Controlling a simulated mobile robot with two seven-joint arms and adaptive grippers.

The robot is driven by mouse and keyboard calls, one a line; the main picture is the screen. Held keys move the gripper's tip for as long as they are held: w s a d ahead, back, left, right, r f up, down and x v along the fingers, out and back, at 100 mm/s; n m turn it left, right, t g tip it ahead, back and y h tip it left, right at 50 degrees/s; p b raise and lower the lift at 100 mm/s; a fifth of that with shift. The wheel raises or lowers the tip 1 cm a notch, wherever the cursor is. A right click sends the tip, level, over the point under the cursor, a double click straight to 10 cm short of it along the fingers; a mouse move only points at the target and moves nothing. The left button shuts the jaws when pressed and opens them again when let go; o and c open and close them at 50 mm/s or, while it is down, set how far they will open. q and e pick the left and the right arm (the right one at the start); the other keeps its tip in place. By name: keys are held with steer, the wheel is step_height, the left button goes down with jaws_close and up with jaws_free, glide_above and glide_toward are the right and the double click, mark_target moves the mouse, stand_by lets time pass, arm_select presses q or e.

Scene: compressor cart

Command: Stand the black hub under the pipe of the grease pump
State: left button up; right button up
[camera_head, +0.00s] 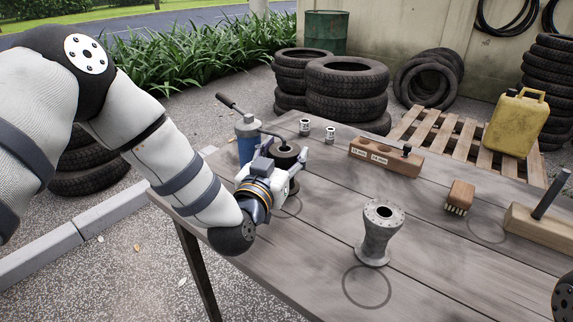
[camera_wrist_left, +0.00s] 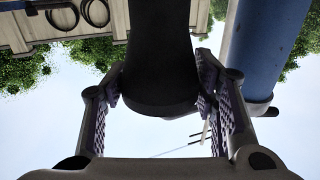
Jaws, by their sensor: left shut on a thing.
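The blue grease pump (camera_head: 248,140) stands at the left far edge of the table, with its pipe (camera_head: 272,133) reaching out to the right. The black hub (camera_head: 286,157) is just below the pipe's end. My left gripper (camera_head: 283,170) is shut on the black hub; its padded fingers (camera_wrist_left: 160,98) are on both sides of the hub's dark body (camera_wrist_left: 160,60) in the left wrist view. The pump's blue cylinder (camera_wrist_left: 265,50) is close on the right there. My right gripper is not in view.
A grey hub (camera_head: 376,236) stands right of my left arm. Two small metal sockets (camera_head: 305,127) (camera_head: 330,134), a holed wooden block (camera_head: 385,160), a brush (camera_head: 459,197) and a wooden block with a dark rod (camera_head: 540,224) are on the table (camera_head: 430,270). The front middle is clear.

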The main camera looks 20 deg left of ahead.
arm_select(q)
steer(key=shift+s+f, duration=0.1)
steer(key=shift+f, duration=0.85)
steer(key=shift+r, duration=0.3)
steer(key=shift+f, duration=0.1)
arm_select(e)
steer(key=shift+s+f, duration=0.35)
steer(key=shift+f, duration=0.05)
arm_select(q)
steer(key=o, duration=1.5)
steer(key=shift+s+f, duration=0.1)
steer(key=shift+o, duration=0.2)
steer(key=shift+s+r, duration=0.2)
steer(key=shift+s, duration=0.15)
steer(key=s, duration=1.1)
steer(key=shift+s+a+p, duration=0.15)
steer(key=shift+a+p, duration=0.1)
steer(key=shift+p, duration=0.15)
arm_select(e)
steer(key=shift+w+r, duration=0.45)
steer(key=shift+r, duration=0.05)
